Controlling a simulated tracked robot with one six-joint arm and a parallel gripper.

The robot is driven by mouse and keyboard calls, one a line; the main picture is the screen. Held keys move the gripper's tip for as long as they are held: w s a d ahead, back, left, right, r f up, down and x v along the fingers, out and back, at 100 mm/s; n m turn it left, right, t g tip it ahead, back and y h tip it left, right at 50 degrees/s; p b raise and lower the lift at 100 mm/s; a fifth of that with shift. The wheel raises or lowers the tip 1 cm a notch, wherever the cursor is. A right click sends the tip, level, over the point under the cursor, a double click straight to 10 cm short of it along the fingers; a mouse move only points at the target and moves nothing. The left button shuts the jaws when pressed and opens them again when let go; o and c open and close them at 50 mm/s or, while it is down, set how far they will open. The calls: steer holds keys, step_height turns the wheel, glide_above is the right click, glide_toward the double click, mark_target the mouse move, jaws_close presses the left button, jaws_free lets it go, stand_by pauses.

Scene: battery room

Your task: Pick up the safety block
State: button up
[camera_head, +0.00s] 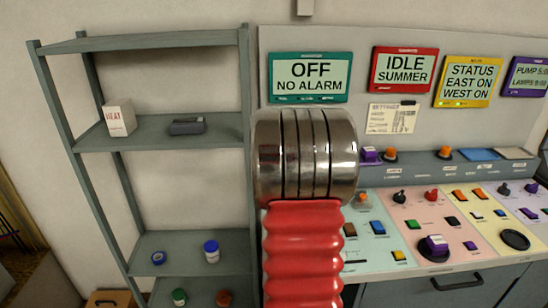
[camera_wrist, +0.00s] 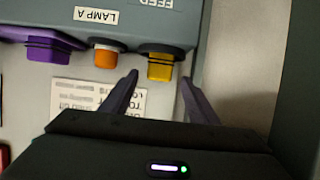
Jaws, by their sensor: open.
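No label in view reads safety block, so I cannot tell for sure which piece it is. In the wrist view a yellow block-like piece (camera_wrist: 160,68) with a dark band sits under the FEED label. My gripper (camera_wrist: 158,78) is open, its two dark fingers pointing at this piece, one tip near each side. I cannot tell whether they touch it. In the head view my arm hides the fingers and the yellow piece; another purple block (camera_head: 433,246) sits on the pink panel.
An orange knob (camera_wrist: 105,55) under LAMP A is close to the left finger. A printed card (camera_wrist: 72,97) lies behind the gripper's left side. A shelf (camera_head: 165,135) with a small box (camera_head: 119,118) stands left; the control desk (camera_head: 455,285) fills the right.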

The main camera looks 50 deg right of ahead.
steer(key=shift+w+d, duration=0.1)
steer(key=shift+x, duration=2.5)
steer(key=shift+f, duration=0.1)
steer(key=shift+c, duration=0.3)
steer(key=c, duration=1.1)
